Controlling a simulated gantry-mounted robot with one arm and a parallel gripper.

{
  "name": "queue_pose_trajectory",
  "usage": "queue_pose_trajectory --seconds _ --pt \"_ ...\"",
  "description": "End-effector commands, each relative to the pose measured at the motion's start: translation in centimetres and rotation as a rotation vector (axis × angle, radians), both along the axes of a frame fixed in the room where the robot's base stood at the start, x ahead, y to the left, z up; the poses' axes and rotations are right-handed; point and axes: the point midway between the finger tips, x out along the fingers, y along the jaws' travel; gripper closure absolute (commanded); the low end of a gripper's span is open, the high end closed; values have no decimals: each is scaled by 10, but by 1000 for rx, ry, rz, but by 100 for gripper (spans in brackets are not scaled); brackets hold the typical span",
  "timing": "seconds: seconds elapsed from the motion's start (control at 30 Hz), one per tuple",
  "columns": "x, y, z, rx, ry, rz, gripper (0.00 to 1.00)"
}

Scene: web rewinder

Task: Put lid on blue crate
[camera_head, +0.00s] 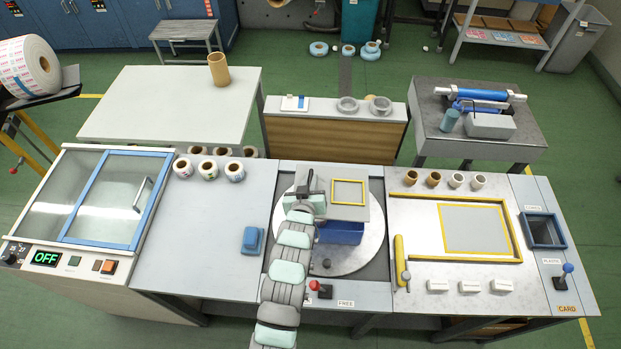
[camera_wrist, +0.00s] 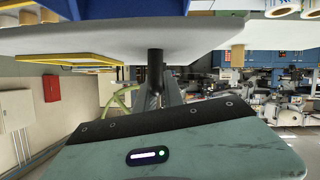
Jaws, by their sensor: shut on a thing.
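A flat grey lid (camera_head: 348,212) with a yellow square frame (camera_head: 349,192) on it is over the turntable. My gripper (camera_head: 308,188) is shut on the lid near its left side. The blue crate (camera_head: 340,234) stands on the round turntable, and only its front part shows below the lid's near edge. The lid hides the rest, and I cannot tell how large the gap is. In the wrist view the lid (camera_wrist: 215,38) spans the picture as a pale slab, with a dark post between it and my teal gripper body. A blue piece shows at the top left.
The round turntable (camera_head: 372,250) has bare room right of the crate. A blue block (camera_head: 253,240) lies on the left bench, with several label rolls behind. A yellow-framed panel (camera_head: 475,229) and cardboard cores (camera_head: 433,178) are on the right bench. A red-knobbed lever (camera_head: 315,286) stands in front.

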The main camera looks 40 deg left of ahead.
Motion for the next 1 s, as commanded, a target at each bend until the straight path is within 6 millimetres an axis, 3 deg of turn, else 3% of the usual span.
queue_pose_trajectory --seconds 0.53,1.0 --pt "1 -1 -54 0 0 -1 100" --pt "1 0 -59 0 -1 -1 100"
